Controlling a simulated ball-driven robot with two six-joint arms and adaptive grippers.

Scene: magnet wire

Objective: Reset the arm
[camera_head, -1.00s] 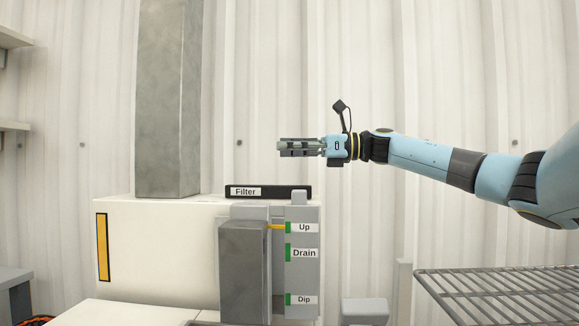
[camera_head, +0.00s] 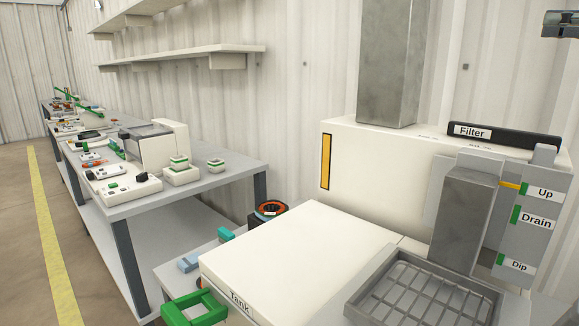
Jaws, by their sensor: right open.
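My right gripper (camera_head: 561,24) shows only in part at the top right corner, in the air above and right of the machine. It is open, with nothing seen between its fingers. The rest of my right arm is out of view. My left gripper is not in view. The machine has a white housing (camera_head: 370,165) and a grey upright block (camera_head: 465,215). A yellow pointer (camera_head: 511,186) stands at the "Up" label (camera_head: 545,193), above the "Drain" label (camera_head: 537,221) and the "Dip" label (camera_head: 518,266).
A black "Filter" bar (camera_head: 505,136) lies on the housing. A white "Tank" lid (camera_head: 300,255) and a wire rack (camera_head: 425,295) are in front. A green frame (camera_head: 195,308) is at the lower left. A long bench (camera_head: 225,172) with devices stands left, under shelves (camera_head: 185,57).

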